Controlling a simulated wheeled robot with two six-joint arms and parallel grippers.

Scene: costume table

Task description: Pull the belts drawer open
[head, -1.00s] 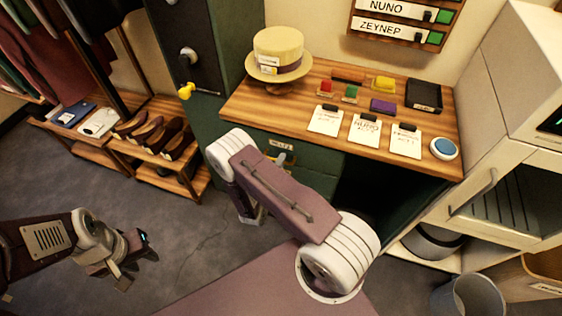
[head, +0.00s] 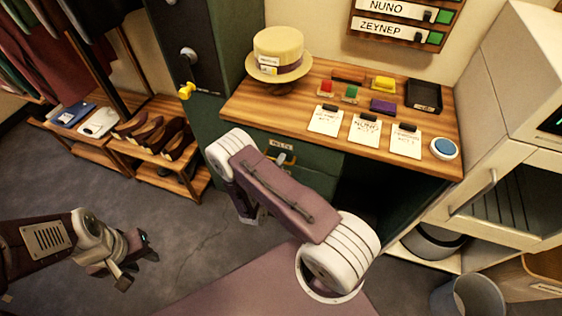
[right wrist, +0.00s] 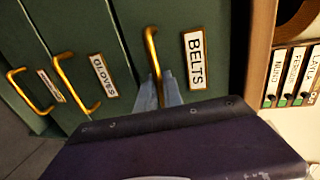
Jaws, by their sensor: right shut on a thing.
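The belts drawer is the top green drawer (head: 318,159) under the wooden counter. In the right wrist view its front (right wrist: 215,85) carries a BELTS label (right wrist: 195,61) and a brass handle (right wrist: 151,45). The front looks flush with its neighbours. My right gripper (right wrist: 163,88) is shut on this handle, its grey fingers on either side of the bar. In the head view my right forearm hides much of the gripper and the drawers. My left gripper (head: 137,268) hangs empty over the floor at the left, its fingers apart.
In the right wrist view the gloves drawer (right wrist: 80,65) and another handled drawer sit beside the belts drawer. A straw hat (head: 278,54) and several cards stand on the counter (head: 245,107). A shoe rack (head: 192,187) is at the left, a bin (head: 470,298) at lower right.

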